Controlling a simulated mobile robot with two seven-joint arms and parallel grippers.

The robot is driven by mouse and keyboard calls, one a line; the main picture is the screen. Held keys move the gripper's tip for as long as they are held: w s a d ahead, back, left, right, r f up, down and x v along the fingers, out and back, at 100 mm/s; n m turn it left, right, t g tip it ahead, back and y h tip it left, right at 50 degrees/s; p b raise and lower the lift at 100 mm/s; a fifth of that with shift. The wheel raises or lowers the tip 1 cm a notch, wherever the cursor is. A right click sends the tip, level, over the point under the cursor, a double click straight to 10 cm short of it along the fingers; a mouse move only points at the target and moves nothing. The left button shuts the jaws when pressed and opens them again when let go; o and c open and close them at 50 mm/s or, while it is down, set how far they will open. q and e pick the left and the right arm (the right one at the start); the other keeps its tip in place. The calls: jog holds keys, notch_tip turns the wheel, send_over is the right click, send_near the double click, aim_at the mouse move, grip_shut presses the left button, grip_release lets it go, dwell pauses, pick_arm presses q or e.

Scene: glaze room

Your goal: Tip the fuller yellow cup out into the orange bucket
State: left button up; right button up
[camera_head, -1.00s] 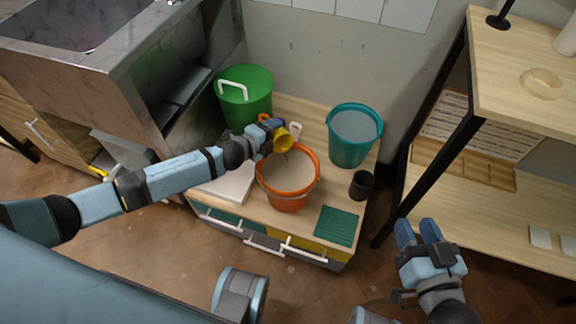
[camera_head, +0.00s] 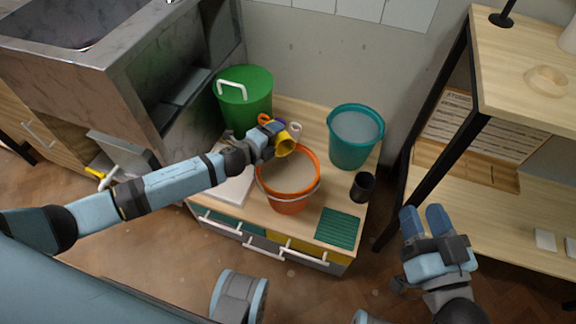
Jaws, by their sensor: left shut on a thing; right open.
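A yellow cup (camera_head: 284,146) is held by my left gripper (camera_head: 270,139), which is shut on it. The cup is tilted, its mouth facing down and to the right, above the back left rim of the orange bucket (camera_head: 289,203). The bucket stands upright on the low wooden cabinet and holds a pale greyish content. No stream from the cup can be made out. Only one yellow cup can be made out. My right gripper (camera_head: 426,222) is open and empty, at the right in front of the shelf.
A teal bucket (camera_head: 353,151) with grey content, a green lidded bin (camera_head: 244,100) and a dark cup (camera_head: 362,187) stand on the cabinet. A green ridged mat (camera_head: 338,228) lies front right. A wooden shelf (camera_head: 530,115) stands right, a stone sink (camera_head: 100,60) left.

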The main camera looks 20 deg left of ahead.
pick_arm(q)
jog(key=shift+d+r, duration=0.1)
jog(key=shift+r, duration=0.05)
pick_arm(e)
jog(key=shift+s+a+r+y, duration=0.15)
jog(key=shift+a+r+y, duration=0.05)
jog(key=shift+a+y, duration=0.1)
pick_arm(q)
jog(key=shift+s+b, duration=0.1)
jog(key=shift+b, duration=0.2)
pick_arm(e)
jog(key=shift+r, duration=0.1)
pick_arm(q)
jog(key=shift+m+t, duration=0.3)
jog(key=shift+b, duration=0.3)
pick_arm(e)
jog(key=shift+r+t, duration=0.3)
jog(key=shift+r, duration=0.05)
jog(key=shift+a+r+y, duration=0.1)
jog(key=shift+y, duration=0.2)
